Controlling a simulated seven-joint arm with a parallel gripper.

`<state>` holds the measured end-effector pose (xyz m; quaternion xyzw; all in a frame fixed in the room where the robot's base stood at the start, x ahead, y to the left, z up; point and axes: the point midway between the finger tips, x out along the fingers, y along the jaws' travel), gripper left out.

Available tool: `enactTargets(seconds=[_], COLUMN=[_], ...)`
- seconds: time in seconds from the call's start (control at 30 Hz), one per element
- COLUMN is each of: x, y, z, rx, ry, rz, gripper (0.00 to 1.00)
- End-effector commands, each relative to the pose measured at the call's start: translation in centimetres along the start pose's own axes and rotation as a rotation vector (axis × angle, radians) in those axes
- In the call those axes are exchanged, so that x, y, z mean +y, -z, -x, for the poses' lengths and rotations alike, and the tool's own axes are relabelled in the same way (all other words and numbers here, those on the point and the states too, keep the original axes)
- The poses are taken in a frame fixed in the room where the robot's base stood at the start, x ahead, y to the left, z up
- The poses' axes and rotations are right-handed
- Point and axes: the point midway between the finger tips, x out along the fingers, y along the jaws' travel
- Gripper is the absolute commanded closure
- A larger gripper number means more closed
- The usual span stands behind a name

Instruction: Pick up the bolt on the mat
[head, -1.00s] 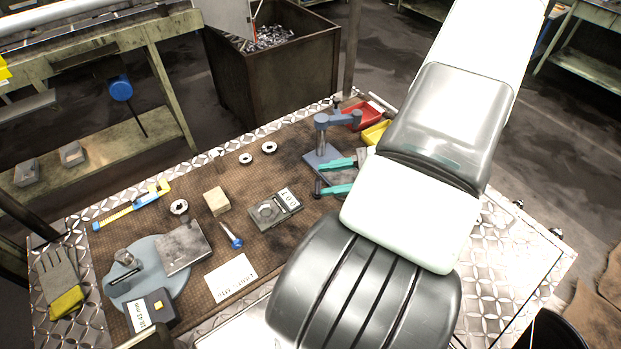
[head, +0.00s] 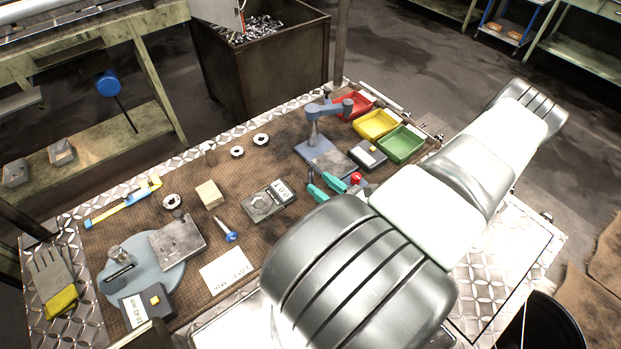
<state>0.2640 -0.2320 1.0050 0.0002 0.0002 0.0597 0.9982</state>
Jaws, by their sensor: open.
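A small blue-headed bolt-like piece (head: 230,236) with a short pale shank lies on the brown mat (head: 150,212). My arm crosses the right part of the head view from the bottom middle to the upper right. My gripper is not visible in this view.
A blue-grey press (head: 322,135) and red, yellow and green bins (head: 402,144) stand farther back.

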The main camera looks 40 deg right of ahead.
Motion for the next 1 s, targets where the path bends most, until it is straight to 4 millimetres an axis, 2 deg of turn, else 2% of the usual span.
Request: enactTargets(seconds=[0.33, 0.63, 0.67, 0.93, 1.0], x=[-0.3, -0.3, -0.3, -0.3, -0.3], y=[-0.5, -0.5, -0.5, -0.5, -0.5], z=[-4.5, -5.2, -5.2, -5.2, -5.2], rx=[-0.002, 0.000, 0.000, 0.000, 0.000], ry=[-0.003, -0.002, -0.002, -0.003, -0.003], rz=[0.000, 0.000, 0.000, 0.000, 0.000], gripper=[0.57, 0.57, 0.58, 1.00, 1.00])
